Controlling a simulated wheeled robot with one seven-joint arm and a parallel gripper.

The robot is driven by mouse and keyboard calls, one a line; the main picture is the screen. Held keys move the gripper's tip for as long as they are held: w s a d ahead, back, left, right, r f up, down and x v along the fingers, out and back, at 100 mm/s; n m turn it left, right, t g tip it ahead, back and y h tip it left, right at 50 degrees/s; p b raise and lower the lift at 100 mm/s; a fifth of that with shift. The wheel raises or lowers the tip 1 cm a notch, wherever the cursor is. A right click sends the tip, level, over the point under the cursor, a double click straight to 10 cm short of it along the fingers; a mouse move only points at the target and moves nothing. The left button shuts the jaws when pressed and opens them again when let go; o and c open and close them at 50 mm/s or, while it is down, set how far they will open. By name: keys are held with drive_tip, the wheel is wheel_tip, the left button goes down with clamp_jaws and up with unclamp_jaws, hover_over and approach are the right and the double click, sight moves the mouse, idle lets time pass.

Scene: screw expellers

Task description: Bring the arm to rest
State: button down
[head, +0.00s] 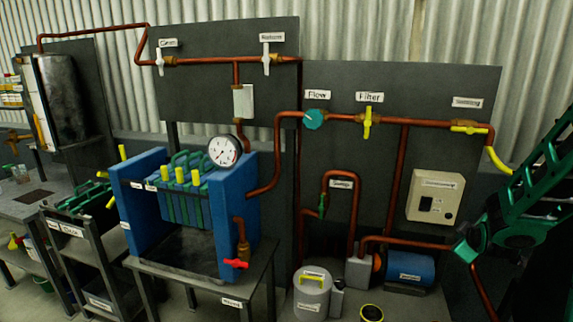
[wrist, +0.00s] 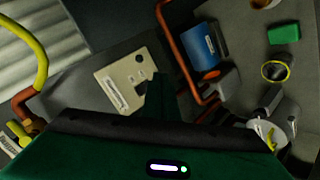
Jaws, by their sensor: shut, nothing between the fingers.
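My arm (head: 530,190), green and dark, reaches in from the right edge in the head view, in front of the right wall panel. Its lower end is near the yellow-handled pipe end and the cream control box (head: 436,197). In the wrist view my gripper (wrist: 158,82) shows as dark green fingers, shut together and empty, rising from a black bar and a green body. The cream box (wrist: 127,85) lies behind the fingers in that view, apart from them as far as I can tell. No held object shows.
Copper pipes (head: 400,180) run across the panels close to the arm. A blue motor (head: 408,267) and a grey lidded canister (head: 312,294) stand below. A blue press (head: 235,195) with a gauge stands at the middle left. A dark trolley (head: 75,232) stands farther left.

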drive_tip(key=s+a+r+m+g+y, duration=0.1)
drive_tip(key=s+a+m+g, duration=0.2)
drive_tip(key=s, duration=0.9)
drive_tip(key=s+a+r+m+g+y, duration=0.2)
drive_tip(key=s+a+m+g, duration=0.2)
drive_tip(key=s, duration=0.8)
drive_tip(key=s+a+r+m+g+y, duration=0.1)
drive_tip(key=s+m, duration=0.5)
drive_tip(key=s, duration=0.7)
drive_tip(key=shift+a+r+g+y, duration=0.15)
drive_tip(key=shift+a+g+y, duration=0.35)
drive_tip(key=shift+a+g, duration=0.7)
drive_tip(key=shift+s, duration=0.1)
